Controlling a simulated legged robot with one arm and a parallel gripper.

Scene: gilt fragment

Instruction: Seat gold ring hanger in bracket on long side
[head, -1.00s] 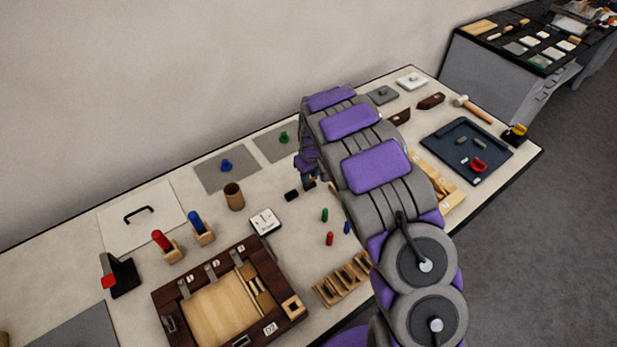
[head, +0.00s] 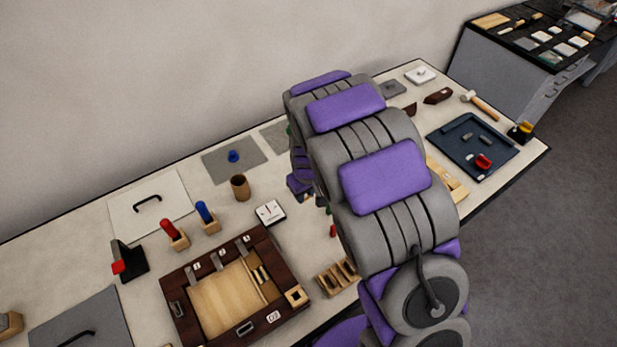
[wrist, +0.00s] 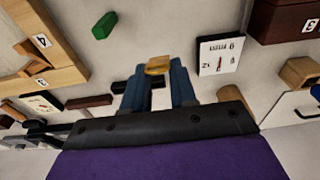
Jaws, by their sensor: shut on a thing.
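My gripper (wrist: 156,82) points at the bench in the wrist view, its blue fingers shut on a small gold piece, likely the gold ring hanger (wrist: 158,65). Only its upper end shows; the rest is hidden between the fingers. In the head view my arm hides most of the gripper, which is right of the dark wooden frame (head: 279,252). The frame lies flat with a pale panel inside, metal clips on its far side and slotted metal fittings (head: 245,328) on other sides. I cannot tell which one is the bracket. A dark frame part also shows in the wrist view (wrist: 285,22).
Red (head: 172,230) and blue (head: 206,213) handled tools stand in wooden holders. A slotted wooden rack (head: 338,278) is right of the frame. A green block (wrist: 104,25) lies near my gripper.

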